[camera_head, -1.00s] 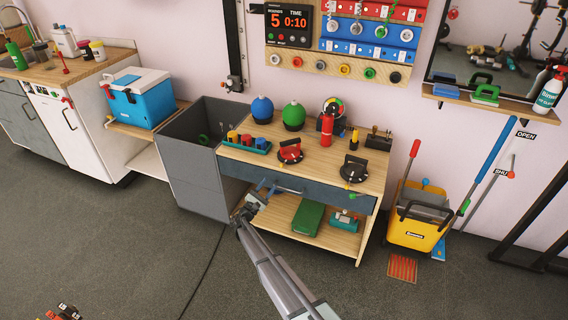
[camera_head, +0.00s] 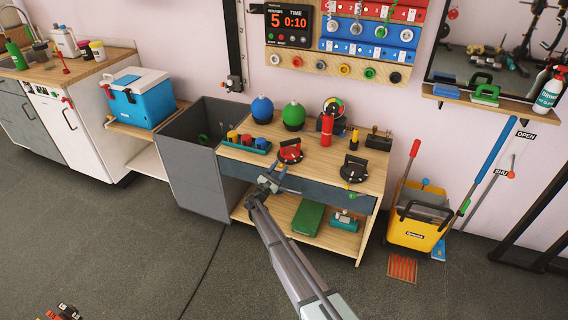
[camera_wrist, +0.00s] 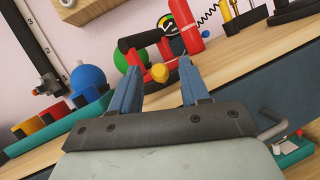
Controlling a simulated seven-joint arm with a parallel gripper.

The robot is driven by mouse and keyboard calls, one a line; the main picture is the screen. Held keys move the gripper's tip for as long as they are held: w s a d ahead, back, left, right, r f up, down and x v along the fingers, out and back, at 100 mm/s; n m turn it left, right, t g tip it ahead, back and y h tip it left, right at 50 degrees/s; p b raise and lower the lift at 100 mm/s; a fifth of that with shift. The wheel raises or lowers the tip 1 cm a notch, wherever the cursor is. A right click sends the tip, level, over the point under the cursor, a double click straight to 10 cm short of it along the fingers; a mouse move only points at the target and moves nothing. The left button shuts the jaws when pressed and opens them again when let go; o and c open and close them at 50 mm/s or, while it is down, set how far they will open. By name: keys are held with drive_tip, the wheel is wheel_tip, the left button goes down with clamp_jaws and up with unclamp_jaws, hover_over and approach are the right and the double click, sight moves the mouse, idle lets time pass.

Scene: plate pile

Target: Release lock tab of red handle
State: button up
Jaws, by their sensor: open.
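The red handle (camera_head: 290,150) sits near the front edge of the wooden workbench, a red round device with a dark grip bar. In the wrist view the red handle (camera_wrist: 167,50) lies just beyond my fingers, with its black grip on top. A yellow tab (camera_wrist: 160,72) on its near side appears between my two blue fingertips. My gripper (camera_wrist: 160,66) is open and empty. In the head view my gripper (camera_head: 273,180) is in front of the bench edge, below and left of the red handle. I cannot tell whether a finger touches the tab.
A similar black handle device (camera_head: 354,170) stands to the right on the bench. A red bottle (camera_head: 327,130) is behind, and a teal tray (camera_head: 247,143) with coloured pieces is left. The drawer front (camera_head: 325,190) with its bar handle lies below the bench top.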

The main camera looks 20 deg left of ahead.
sight(281, 166)
drive_tip(key=shift+x, duration=1.95)
drive_tip(key=shift+c, duration=0.4)
clamp_jaws()
